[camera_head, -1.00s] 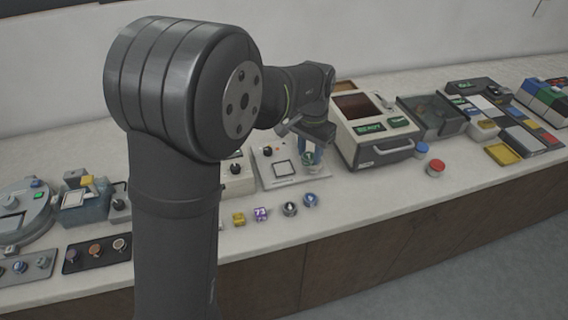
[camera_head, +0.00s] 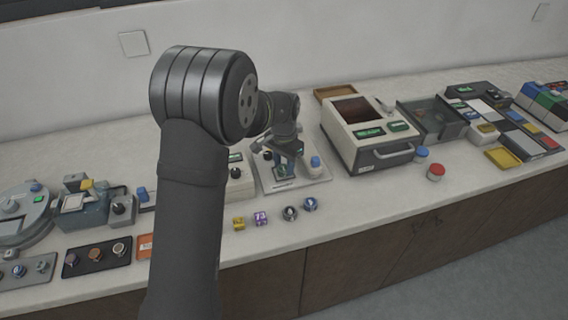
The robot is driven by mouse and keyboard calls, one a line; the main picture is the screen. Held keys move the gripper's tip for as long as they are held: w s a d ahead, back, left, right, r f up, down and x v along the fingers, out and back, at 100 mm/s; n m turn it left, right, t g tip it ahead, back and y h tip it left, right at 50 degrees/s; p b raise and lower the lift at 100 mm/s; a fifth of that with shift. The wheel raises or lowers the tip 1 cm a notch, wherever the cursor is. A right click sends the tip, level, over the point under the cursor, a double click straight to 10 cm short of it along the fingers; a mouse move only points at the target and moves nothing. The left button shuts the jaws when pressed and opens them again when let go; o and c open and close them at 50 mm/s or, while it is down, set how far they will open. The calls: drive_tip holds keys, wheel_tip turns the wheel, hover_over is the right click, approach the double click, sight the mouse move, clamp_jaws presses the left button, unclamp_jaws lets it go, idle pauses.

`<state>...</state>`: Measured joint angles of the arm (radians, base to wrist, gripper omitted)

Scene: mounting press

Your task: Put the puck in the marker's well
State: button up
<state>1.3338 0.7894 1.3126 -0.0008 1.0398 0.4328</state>
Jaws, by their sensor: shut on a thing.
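My gripper (camera_head: 283,170) is over the pale flat machine (camera_head: 312,181) in the middle of the counter, which seems to be the marker. It is shut on a small puck, mostly hidden between the blue-green fingers. The puck is low over the square pad area of the machine, and the fingers and wrist cover that area. I cannot tell whether the puck touches it.
My arm hides part of the left counter.

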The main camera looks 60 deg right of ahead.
sight(284, 167)
drive_tip(key=shift+f, duration=0.15)
drive_tip(key=o, duration=1)
wheel_tip(284, 167, up, 12)
drive_tip(key=shift+r, duration=0.2)
